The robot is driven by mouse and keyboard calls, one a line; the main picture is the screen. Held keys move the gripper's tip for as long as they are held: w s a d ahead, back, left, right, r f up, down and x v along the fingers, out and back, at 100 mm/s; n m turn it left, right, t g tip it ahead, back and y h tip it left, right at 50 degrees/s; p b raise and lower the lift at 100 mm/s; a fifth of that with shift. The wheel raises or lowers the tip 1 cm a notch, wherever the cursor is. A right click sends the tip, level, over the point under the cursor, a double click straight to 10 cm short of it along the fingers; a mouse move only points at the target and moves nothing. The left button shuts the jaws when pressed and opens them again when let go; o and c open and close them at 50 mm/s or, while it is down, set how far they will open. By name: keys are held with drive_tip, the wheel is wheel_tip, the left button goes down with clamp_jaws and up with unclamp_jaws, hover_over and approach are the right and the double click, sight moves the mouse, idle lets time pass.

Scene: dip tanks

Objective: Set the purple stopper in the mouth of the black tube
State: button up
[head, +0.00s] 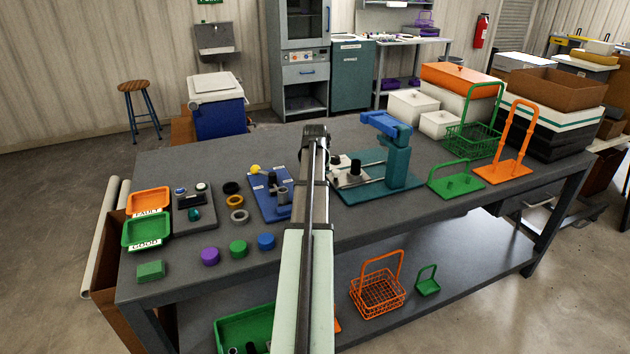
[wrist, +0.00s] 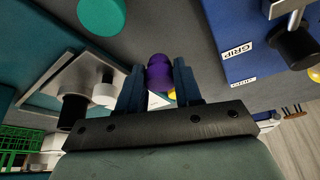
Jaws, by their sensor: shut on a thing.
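The purple stopper (wrist: 159,76) is held between the two dark blue fingers of my gripper (wrist: 160,84) in the wrist view. The stopper is off the table, and the gripper and stopper are hidden behind my arm in the head view. A black upright cylinder (head: 355,171), which looks like the black tube, stands on a metal plate of the teal fixture. It also shows left of my gripper in the wrist view (wrist: 75,106), apart from the stopper. Its mouth cannot be made out clearly.
The teal fixture (head: 397,165) has a tall post with a blue top. A blue board (head: 262,196) with black and grey parts lies left of my arm. Several caps, including a purple one (head: 210,256), lie at front left. Green (head: 455,182) and orange (head: 503,172) handled racks stand right.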

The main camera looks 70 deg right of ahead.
wheel_tip(320, 180, up, 7)
drive_tip(key=shift+r, duration=0.1)
drive_tip(key=s+d+r+m+g, duration=0.1)
drive_tip(key=s+d+r+m, duration=0.1)
drive_tip(key=s+d, duration=0.3)
drive_tip(key=s+d+r+m+g, duration=0.1)
drive_tip(key=s+d+r+m, duration=0.1)
drive_tip(key=s+d+m, duration=0.2)
drive_tip(key=shift+s+d+r, duration=0.35)
drive_tip(key=shift+s, duration=0.85)
drive_tip(key=shift+f, duration=2.45)
drive_tip(key=shift+f, duration=0.7)
drive_tip(key=o, duration=1.6)
drive_tip(key=shift+c, duration=0.2)
